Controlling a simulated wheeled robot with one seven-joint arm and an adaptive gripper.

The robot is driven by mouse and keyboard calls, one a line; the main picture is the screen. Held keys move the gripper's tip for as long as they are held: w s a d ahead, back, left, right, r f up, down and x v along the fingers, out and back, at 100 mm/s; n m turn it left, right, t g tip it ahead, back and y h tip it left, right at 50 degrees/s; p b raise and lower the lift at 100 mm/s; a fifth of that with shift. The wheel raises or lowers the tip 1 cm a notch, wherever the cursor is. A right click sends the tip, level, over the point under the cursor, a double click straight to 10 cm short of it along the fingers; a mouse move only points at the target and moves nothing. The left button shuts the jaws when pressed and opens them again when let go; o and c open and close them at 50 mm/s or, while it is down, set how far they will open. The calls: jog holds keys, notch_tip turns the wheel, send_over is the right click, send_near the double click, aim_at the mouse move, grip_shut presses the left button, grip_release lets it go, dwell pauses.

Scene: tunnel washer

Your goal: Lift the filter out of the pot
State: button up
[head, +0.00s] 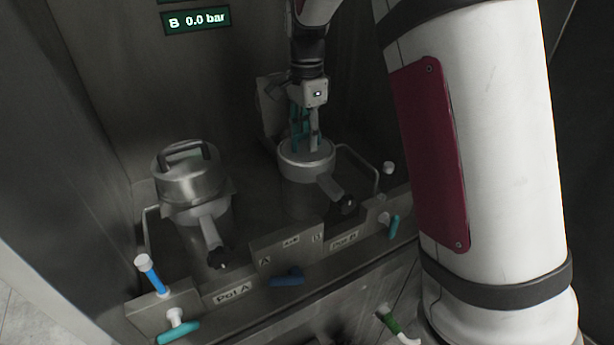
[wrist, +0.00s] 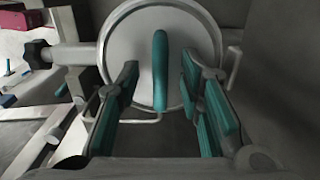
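My gripper (head: 304,138) points down over the top of Pot B (head: 302,195) in the head view. In the wrist view, my gripper (wrist: 159,72) is open, with its teal-padded fingers apart. A teal upright handle (wrist: 160,75) stands between the fingers, with a gap on each side. The handle crosses a round grey disc (wrist: 135,40), which looks like the filter's top, inside the pot's round rim. The rest of the filter is hidden in the pot. I cannot tell how deep the fingertips reach along the handle.
Pot A (head: 195,180), with a closed steel lid and dark handle, stands to the left. A pale upright part (head: 270,100), perhaps Pot B's raised lid, is behind my gripper. A clamp arm with a black knob (head: 346,204) sticks out front.

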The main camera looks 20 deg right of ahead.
grip_shut()
jog(key=shift+r, duration=0.1)
